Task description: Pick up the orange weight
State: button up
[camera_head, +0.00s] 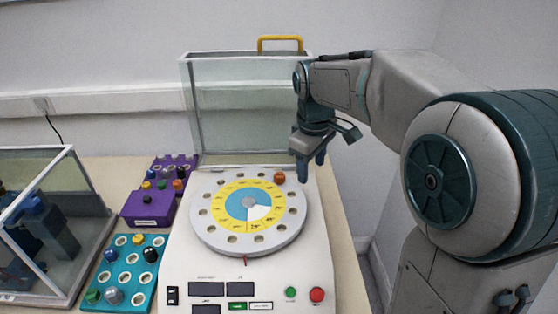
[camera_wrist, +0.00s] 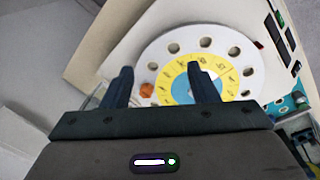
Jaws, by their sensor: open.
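The orange weight (camera_head: 279,178) sits at the back right rim of the white round dial plate (camera_head: 215,232), at one of its holes. In the wrist view the orange weight (camera_wrist: 147,90) shows between my two fingers, closer to the left one. My gripper (camera_head: 311,170) is open and empty, pointing down, to the right of the weight and apart from it. In the wrist view my gripper (camera_wrist: 163,78) has its fingers spread over the plate (camera_wrist: 165,50).
A clear raised lid with a yellow handle (camera_head: 280,40) stands behind the plate. A purple rack (camera_head: 148,208) and a teal tray (camera_head: 128,270) with several weights are at left. A clear box (camera_head: 75,225) stands far left. Green and red buttons (camera_head: 317,294) are in front.

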jog(key=w+a+n+g+p, duration=0.1)
jog(key=w+a+n, duration=0.25)
jog(key=w, duration=0.35)
jog(key=w+a+n+p, duration=0.2)
jog(key=w+a+n, duration=0.15)
jog(key=w, duration=0.35)
jog(key=n, duration=0.1)
send_over(279, 175)
notch_tip(279, 175, down, 9)
jog(key=shift+w+d+r+p, duration=0.1)
jog(key=shift+w+d+p, duration=0.05)
jog(key=shift+p, duration=0.15)
jog(key=shift+f+p, duration=0.8)
jog(key=shift+f, duration=2)
jog(key=shift+c, duration=0.3)
jog(key=c, duration=1)
